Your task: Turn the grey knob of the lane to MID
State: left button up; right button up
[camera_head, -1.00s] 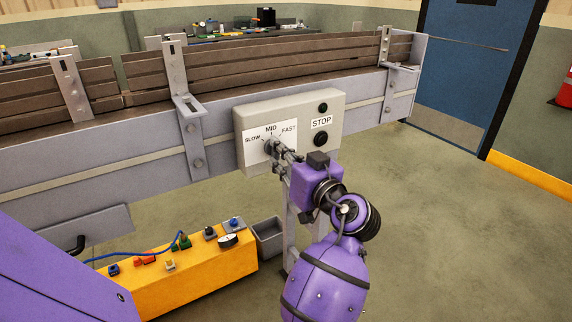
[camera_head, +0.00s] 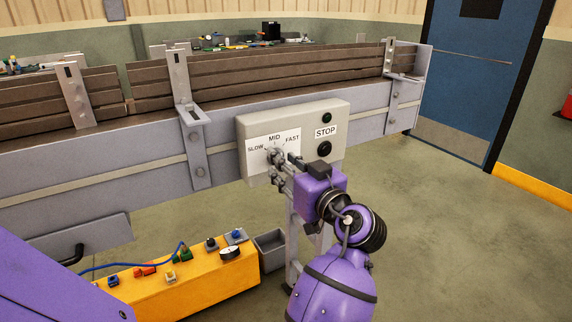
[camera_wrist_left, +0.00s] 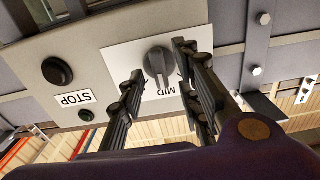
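The grey knob (camera_wrist_left: 159,65) sits on a white label on the light grey control box (camera_head: 340,116), below the word MID in the head view. In the left wrist view the panel appears upside down, and the knob's ridge runs roughly toward MID. My left gripper (camera_head: 287,168) is in front of the knob. Its fingers (camera_wrist_left: 160,65) are spread, one on either side of the knob, with gaps visible in the wrist view. The fingers partly cover the label and its SLOW and FAST words there. My right gripper is not in view.
A black button (camera_head: 324,148) with a STOP label and a green light (camera_head: 327,118) are on the same box. The box is on the conveyor's side rail (camera_head: 60,160).

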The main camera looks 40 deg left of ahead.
pick_arm(q)
jog(key=v, duration=1.2)
dwell(0.4)
